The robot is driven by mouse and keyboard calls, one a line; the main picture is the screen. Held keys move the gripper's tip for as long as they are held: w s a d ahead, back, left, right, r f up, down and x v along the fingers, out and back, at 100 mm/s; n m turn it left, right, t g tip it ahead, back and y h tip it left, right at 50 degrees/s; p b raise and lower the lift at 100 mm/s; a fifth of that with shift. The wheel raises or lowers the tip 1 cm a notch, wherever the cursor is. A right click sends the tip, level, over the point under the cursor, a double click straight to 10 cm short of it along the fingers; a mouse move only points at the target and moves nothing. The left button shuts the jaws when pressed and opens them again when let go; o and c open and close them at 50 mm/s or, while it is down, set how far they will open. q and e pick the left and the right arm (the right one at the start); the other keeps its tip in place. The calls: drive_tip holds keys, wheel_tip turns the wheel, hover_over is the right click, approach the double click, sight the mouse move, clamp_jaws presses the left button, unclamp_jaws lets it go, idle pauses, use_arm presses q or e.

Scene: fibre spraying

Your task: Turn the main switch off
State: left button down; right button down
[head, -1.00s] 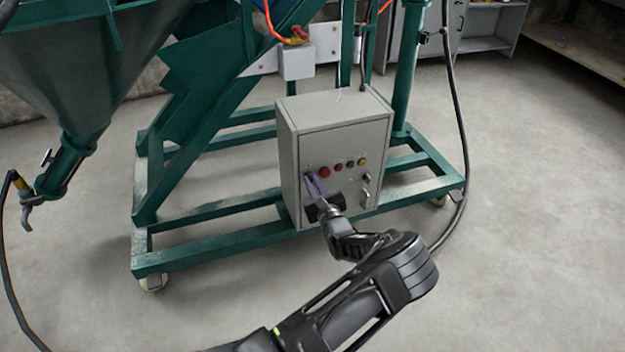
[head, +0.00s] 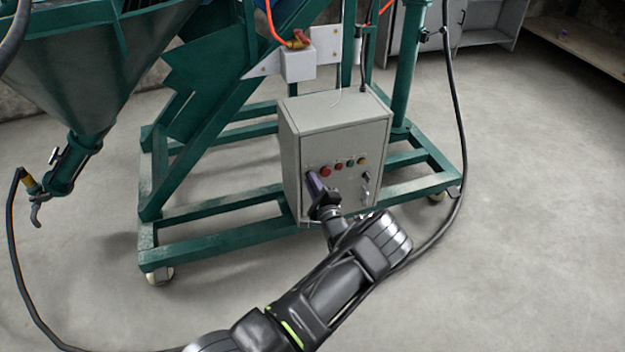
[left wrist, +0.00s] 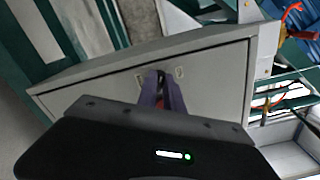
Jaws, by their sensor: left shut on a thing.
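The grey control box (head: 337,130) stands on the green frame, its front panel facing me. My left gripper (head: 313,183), with purple fingers, is at the left side of that panel, left of and just below a red button (head: 325,171). In the left wrist view the fingertips (left wrist: 162,78) are closed together against the panel (left wrist: 215,85), between two small pale marks. They are shut on the main switch, which the fingers almost wholly hide, so its angle cannot be told. My right gripper is not in view.
A green hopper (head: 85,75) with a hose hangs at the left. A black cable (head: 462,150) runs down at the right. The floor around is clear.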

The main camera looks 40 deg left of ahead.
use_arm(q)
drive_tip(key=n+p, duration=0.1)
drive_tip(key=n, duration=0.4)
drive_tip(key=shift+f+n, duration=0.15)
drive_tip(key=shift+n, duration=0.15)
idle(0.4)
drive_tip(key=c, duration=1.5)
unclamp_jaws()
drive_tip(key=p+v, duration=0.1)
drive_tip(key=v, duration=0.6)
drive_tip(key=shift+s+d+p, duration=0.2)
drive_tip(key=shift+d+p, duration=0.2)
